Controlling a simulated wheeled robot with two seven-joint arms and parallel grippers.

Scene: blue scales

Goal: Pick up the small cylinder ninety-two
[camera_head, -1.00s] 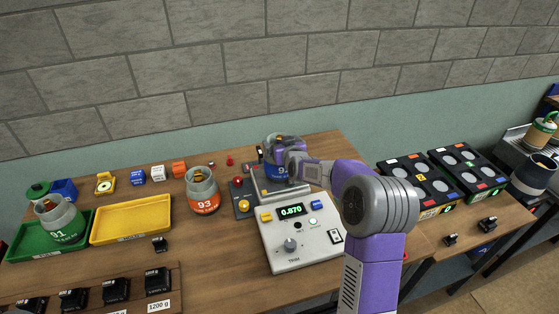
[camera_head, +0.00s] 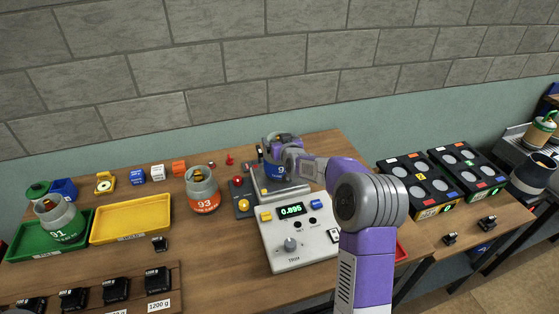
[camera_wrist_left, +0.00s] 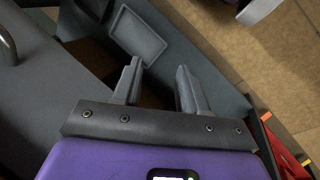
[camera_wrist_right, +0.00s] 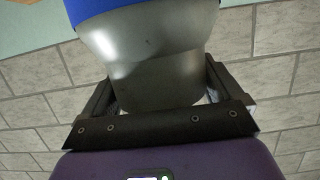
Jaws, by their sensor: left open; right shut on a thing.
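The small cylinder ninety-two (camera_head: 272,169), grey with a blue band and partly hidden by my right gripper, is upright at the scale's metal plate (camera_head: 284,190). I cannot tell whether it touches the plate. My right gripper (camera_head: 284,146) is shut on its upper grey part, and the grey neck (camera_wrist_right: 155,75) fills the space between the fingers in the right wrist view. The scale's display (camera_head: 291,210) reads 0.895. My left gripper (camera_wrist_left: 160,85) is open and empty in the left wrist view, away from the table top, and does not show in the head view.
Orange-banded cylinder 93 (camera_head: 203,192) stands left of the scale. Black racks (camera_head: 420,186) stand on the right. Black weights (camera_head: 116,290) line the front left.

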